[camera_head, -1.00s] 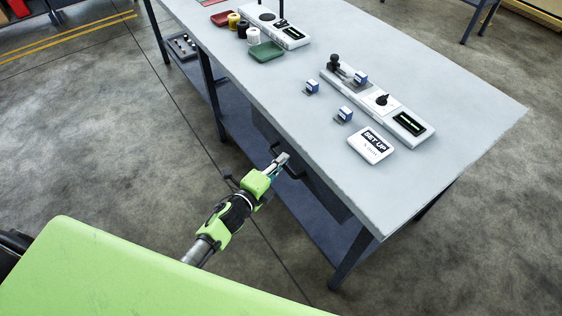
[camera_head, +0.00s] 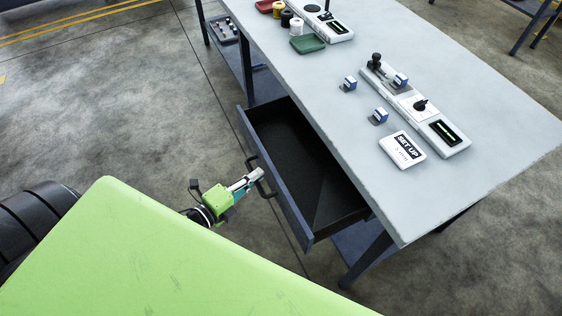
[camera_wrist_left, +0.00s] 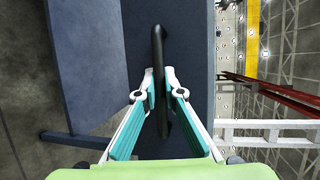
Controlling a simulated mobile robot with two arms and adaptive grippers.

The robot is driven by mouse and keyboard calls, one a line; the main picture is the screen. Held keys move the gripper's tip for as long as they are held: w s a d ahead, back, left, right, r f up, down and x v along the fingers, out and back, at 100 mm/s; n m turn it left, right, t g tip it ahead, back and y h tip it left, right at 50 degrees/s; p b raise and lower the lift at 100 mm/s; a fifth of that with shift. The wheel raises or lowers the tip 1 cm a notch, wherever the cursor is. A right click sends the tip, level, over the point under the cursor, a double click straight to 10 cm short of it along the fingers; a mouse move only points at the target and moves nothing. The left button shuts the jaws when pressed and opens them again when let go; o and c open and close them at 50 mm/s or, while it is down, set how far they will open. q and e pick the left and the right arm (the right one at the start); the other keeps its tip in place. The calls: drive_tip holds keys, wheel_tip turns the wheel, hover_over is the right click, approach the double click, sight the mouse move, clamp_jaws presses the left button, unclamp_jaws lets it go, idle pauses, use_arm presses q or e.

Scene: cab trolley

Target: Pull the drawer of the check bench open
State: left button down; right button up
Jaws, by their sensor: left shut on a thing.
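The drawer (camera_head: 275,186) of the check bench stands well out from under the grey bench top (camera_head: 440,90). Its dark inside shows and looks empty. My left gripper (camera_head: 256,175) is at the drawer's front and is shut on the dark bar handle (camera_head: 266,191). In the left wrist view the two fingers (camera_wrist_left: 160,85) close on the black handle (camera_wrist_left: 159,50) from both sides, with the blue drawer front (camera_wrist_left: 185,60) behind it. My right gripper is not in view.
On the bench top are a panel with a lever and knob (camera_head: 421,105), small blue-white blocks (camera_head: 380,116), a "SET UP" sign (camera_head: 403,150), a green tray (camera_head: 307,44) and several spools (camera_head: 296,25). My green body fills the lower left.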

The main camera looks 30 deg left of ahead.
use_arm(q)
drive_tip(key=s+a, duration=0.5)
drive_tip(key=s, duration=0.1)
drive_tip(key=shift+s, duration=0.2)
drive_tip(key=c, duration=2.4)
unclamp_jaws()
drive_tip(key=v, duration=1.2)
